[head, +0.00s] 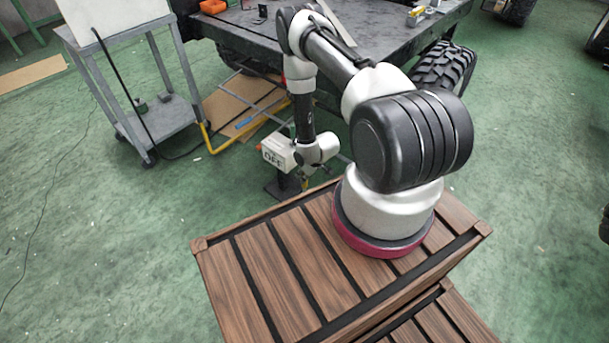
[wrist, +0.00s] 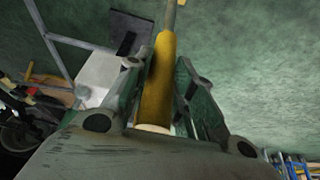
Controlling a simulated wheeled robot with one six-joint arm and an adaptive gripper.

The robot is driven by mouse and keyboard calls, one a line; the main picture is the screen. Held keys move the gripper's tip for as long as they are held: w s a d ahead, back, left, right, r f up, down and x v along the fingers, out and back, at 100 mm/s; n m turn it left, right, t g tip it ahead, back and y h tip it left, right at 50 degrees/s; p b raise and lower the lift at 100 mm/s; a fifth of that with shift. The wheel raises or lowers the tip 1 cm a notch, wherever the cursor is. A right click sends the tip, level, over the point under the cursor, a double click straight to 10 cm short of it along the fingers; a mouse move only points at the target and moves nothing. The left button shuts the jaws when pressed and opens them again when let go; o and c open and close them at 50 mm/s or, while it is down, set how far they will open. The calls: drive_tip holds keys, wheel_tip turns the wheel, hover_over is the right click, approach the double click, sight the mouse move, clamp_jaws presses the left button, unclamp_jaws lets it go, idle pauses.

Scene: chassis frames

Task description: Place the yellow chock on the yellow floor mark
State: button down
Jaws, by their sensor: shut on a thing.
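My gripper (wrist: 160,66) is shut on a yellow tube-shaped piece (wrist: 157,85) in the wrist view. The piece runs lengthwise between the two fingers, with a pale end near the palm and a thinner grey part beyond the fingertips. I cannot tell from its shape whether it is the chock. In the head view my arm reaches down beside the white box, and the fingers are too small and dark to make out. I cannot make out a yellow floor mark in either view.
A white box with lettering (head: 278,151) stands close to my wrist. A bent yellow bar (head: 247,128) lies between it and a grey cart (head: 160,112). A large dark workbench with tyres (head: 390,38) stands behind. Green floor (head: 100,225) is clear at left.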

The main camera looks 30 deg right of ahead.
drive_tip(key=shift+f, duration=0.1)
drive_tip(key=c, duration=1.2)
unclamp_jaws()
drive_tip(key=v, duration=1.2)
drive_tip(key=w+d+r+h, duration=0.1)
drive_tip(key=w+r, duration=0.2)
drive_tip(key=r, duration=0.4)
drive_tip(key=w+d+r, duration=0.1)
drive_tip(key=w+r, duration=0.2)
drive_tip(key=r, duration=0.5)
wheel_tip(320, 180, up, 21)
drive_tip(key=s+m+h, duration=0.1)
drive_tip(key=s+m, duration=0.1)
drive_tip(key=s+a+r+m, duration=0.1)
drive_tip(key=s+a+r, duration=0.1)
drive_tip(key=s+r, duration=0.5)
drive_tip(key=s+a+r, duration=0.2)
drive_tip(key=s+r, duration=0.2)
drive_tip(key=r, duration=0.5)
drive_tip(key=s+a+r+m, duration=0.1)
drive_tip(key=s+r, duration=0.4)
drive_tip(key=s, duration=0.9)
drive_tip(key=shift+s+a+r+y, duration=0.25)
drive_tip(key=shift+s+a+y, duration=0.05)
drive_tip(key=shift+a, duration=0.35)
